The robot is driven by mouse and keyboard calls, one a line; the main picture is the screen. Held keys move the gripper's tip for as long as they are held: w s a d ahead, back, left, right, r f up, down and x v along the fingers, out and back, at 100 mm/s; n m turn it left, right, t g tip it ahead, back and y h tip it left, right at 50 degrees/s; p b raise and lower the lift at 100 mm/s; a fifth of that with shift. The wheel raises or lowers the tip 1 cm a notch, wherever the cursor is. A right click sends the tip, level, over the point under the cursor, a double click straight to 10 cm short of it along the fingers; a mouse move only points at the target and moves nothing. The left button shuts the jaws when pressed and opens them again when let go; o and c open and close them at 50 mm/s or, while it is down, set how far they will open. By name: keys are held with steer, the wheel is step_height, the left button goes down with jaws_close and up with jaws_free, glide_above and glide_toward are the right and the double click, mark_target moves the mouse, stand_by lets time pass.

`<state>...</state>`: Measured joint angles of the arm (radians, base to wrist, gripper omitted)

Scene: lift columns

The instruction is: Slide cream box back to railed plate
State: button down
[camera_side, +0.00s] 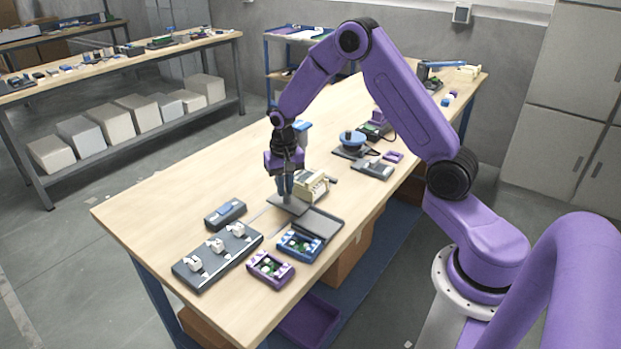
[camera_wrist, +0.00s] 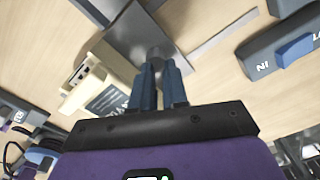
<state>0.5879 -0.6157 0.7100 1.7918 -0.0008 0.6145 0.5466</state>
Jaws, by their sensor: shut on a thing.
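The cream box (camera_side: 314,186) stands just right of my gripper (camera_side: 285,193) in the side view. In the wrist view the cream box (camera_wrist: 98,85) is left of the blue fingers (camera_wrist: 160,82), with a dark lettered panel on it. My gripper points down and is shut on a short grey post (camera_wrist: 157,54) that rises from a flat grey plate (camera_side: 287,205). The fingers hide part of the post. A darker grey plate (camera_side: 322,221) with a raised edge lies in front of the box; I cannot tell which plate is the railed one.
A light grey strip (camera_wrist: 222,36) runs along the table beside the plate. A dark block with a blue switch (camera_side: 225,212), a long dark panel with white knobs (camera_side: 218,255), and blue (camera_side: 300,244) and purple (camera_side: 270,268) trays stand nearby. The table's left part is clear.

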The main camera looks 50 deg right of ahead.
steer(key=shift+s+a+f, duration=0.15)
steer(key=shift+a+f, duration=0.2)
steer(key=shift+a, duration=1.05)
steer(key=shift+s+a+f, duration=0.2)
steer(key=shift+a+f, duration=0.2)
steer(key=shift+a, duration=1.05)
steer(key=shift+s+a+f, duration=0.15)
steer(key=shift+a+f, duration=0.2)
steer(key=shift+a, duration=1.05)
steer(key=c, duration=1.2)
jaws_free()
steer(key=shift+d, duration=0.1)
steer(key=shift+w+r, duration=0.15)
steer(key=shift+r, duration=0.45)
steer(key=shift+w+r, duration=0.1)
steer(key=shift+r, duration=2.4)
steer(key=shift+a, duration=0.2)
